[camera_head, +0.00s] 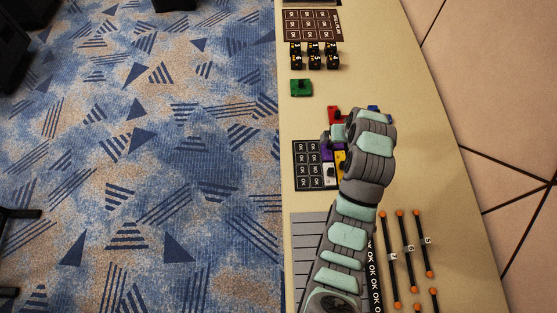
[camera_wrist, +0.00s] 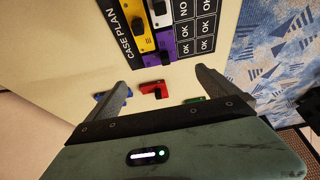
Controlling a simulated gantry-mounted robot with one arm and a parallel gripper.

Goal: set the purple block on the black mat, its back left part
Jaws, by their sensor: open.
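The black mat (camera_head: 303,166) lies on the table with rows of cells marked OK; it also shows at the top of the wrist view (camera_wrist: 208,28). The purple block (camera_head: 326,152) rests on the mat's back edge, right of the bare OK cells; in the wrist view the purple block (camera_wrist: 160,48) is the mat block nearest my fingers. A white block (camera_wrist: 160,15) and a yellow block (camera_wrist: 138,26) lie on the mat beside it. My gripper (camera_wrist: 161,76) is open and empty, above the table behind the mat. My arm hides its fingertips in the head view.
A red block (camera_wrist: 150,88) shows between my fingers, below them. A blue block (camera_head: 374,110) lies to the right and a green block (camera_head: 301,88) farther back. Black-and-gold pieces (camera_head: 315,56) stand beyond. Orange-tipped rods (camera_head: 407,255) lie at the front right.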

